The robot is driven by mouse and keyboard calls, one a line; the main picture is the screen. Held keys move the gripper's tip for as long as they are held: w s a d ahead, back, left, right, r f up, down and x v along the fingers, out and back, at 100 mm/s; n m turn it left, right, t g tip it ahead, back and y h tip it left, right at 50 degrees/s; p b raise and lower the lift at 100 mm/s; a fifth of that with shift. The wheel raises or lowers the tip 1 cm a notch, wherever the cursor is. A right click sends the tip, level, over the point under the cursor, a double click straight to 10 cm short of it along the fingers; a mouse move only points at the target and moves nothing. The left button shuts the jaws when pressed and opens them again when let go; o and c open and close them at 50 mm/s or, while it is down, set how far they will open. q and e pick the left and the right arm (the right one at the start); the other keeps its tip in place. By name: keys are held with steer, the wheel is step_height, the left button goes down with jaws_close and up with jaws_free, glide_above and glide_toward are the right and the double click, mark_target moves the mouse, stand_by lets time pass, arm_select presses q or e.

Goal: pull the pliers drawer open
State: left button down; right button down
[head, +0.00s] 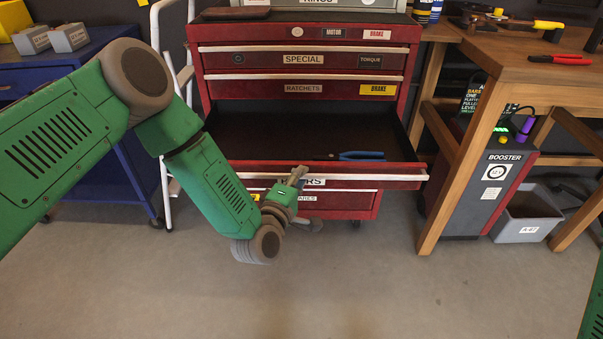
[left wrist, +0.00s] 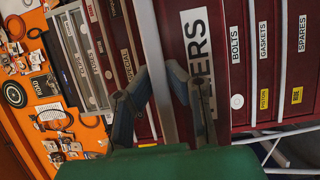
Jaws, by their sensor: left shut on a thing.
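The pliers drawer (head: 270,132) of the red tool chest (head: 437,48) stands pulled out, its dark inside showing. Blue-handled pliers (head: 358,156) lie in it near the front. My left gripper (head: 297,178) is at the drawer's front, partly covering its label. In the left wrist view, the gripper's fingers (left wrist: 160,75) are shut on the pale handle strip (left wrist: 156,45), one finger on each side. My right gripper is not in view.
Closed drawers lie above and below the open one. A wooden workbench (head: 480,90), a booster unit (head: 491,188) and a grey bin (head: 527,213) stand at the right. A blue cabinet (head: 105,165) and a white ladder (head: 165,105) stand at the left. The floor in front is clear.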

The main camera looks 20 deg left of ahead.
arm_select(q)
steer(key=shift+s+f, duration=0.1)
steer(key=shift+f, duration=0.15)
steer(key=c, duration=1.5)
jaws_free()
steer(key=shift+c, duration=0.2)
steer(key=shift+r, duration=0.1)
steer(key=s+a, duration=0.1)
steer(key=s, duration=1)
steer(key=shift+s+a, duration=0.2)
steer(key=shift+s, duration=0.15)
